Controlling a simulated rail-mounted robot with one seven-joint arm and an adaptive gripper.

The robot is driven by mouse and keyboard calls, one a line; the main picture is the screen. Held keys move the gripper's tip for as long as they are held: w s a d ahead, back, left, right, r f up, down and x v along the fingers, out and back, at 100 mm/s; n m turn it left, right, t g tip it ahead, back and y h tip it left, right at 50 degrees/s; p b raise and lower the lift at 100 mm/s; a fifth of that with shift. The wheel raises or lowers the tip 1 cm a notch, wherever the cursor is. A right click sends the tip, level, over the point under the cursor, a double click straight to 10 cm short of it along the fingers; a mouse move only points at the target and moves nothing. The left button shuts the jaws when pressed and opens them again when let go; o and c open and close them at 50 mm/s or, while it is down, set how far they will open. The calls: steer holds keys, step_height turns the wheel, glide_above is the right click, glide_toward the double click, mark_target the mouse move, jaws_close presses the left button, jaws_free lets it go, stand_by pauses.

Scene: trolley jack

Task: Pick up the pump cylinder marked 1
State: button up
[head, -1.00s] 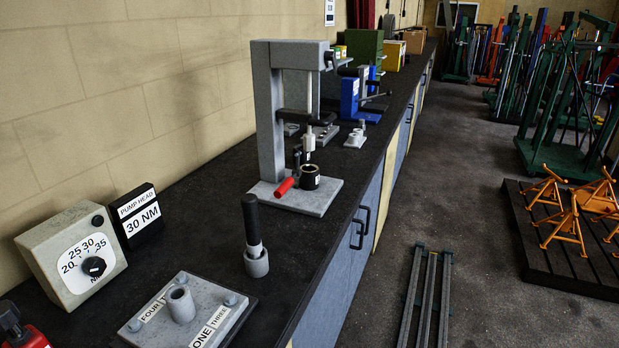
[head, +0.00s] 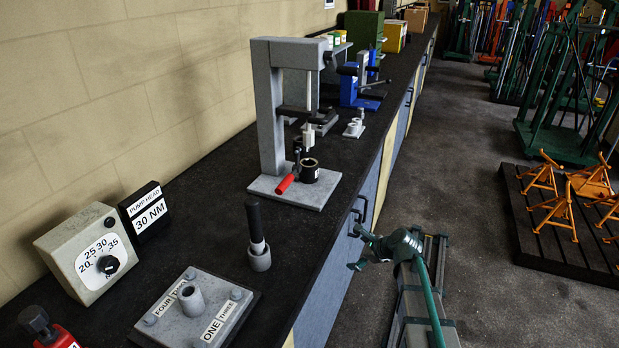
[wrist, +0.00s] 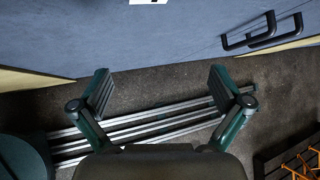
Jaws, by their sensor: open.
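I cannot make out a figure 1 on any cylinder, so the pump cylinder marked 1 is not identifiable. Two small grey upright cylinders on a pale base (head: 355,128) stand on the bench beyond the press, too small to read. My gripper (head: 357,249) is beside the bench's front edge, above the floor, in the head view. In the wrist view my gripper (wrist: 160,92) is open and empty, its two dark fingers wide apart. It faces the blue cabinet front and the floor, with no cylinder between the fingers.
The black bench (head: 215,225) carries a grey press (head: 268,110), a black-handled tool in a grey holder (head: 259,258), a bolted plate (head: 190,310), a dial box (head: 88,250) and a blue vise-like tool (head: 360,85). Cabinet handles (wrist: 262,38) stick out. Orange stands (head: 560,200) are right.

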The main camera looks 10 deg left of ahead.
steer(key=w+a+r+m+t+y+p, duration=0.15)
steer(key=w+r, duration=0.25)
steer(key=r, duration=0.5)
steer(key=w+d+r+m+t, duration=0.1)
steer(key=w+r+m+t, duration=0.2)
steer(key=r, duration=0.7)
steer(key=g+y+b, duration=0.2)
steer(key=y+b, duration=0.1)
steer(key=b, duration=0.3)
glide_toward(314, 167)
steer(key=w+f, duration=0.1)
steer(key=w, duration=0.2)
steer(key=shift+w+a+f, duration=0.1)
steer(key=shift+a, duration=0.9)
steer(key=p+x, duration=0.1)
steer(key=x, duration=0.3)
steer(key=shift+w+a, duration=0.1)
steer(key=shift+s+f+p+x, duration=0.15)
steer(key=shift+p+x, duration=0.4)
steer(key=shift+x, duration=0.9)
steer(key=shift+s+f+p+x, duration=0.1)
steer(key=shift+p+x, duration=0.4)
steer(key=shift+x, duration=1)
steer(key=c, duration=1.9)
steer(key=shift+r, duration=0.1)
jaws_close()
steer(key=shift+r, duration=0.1)
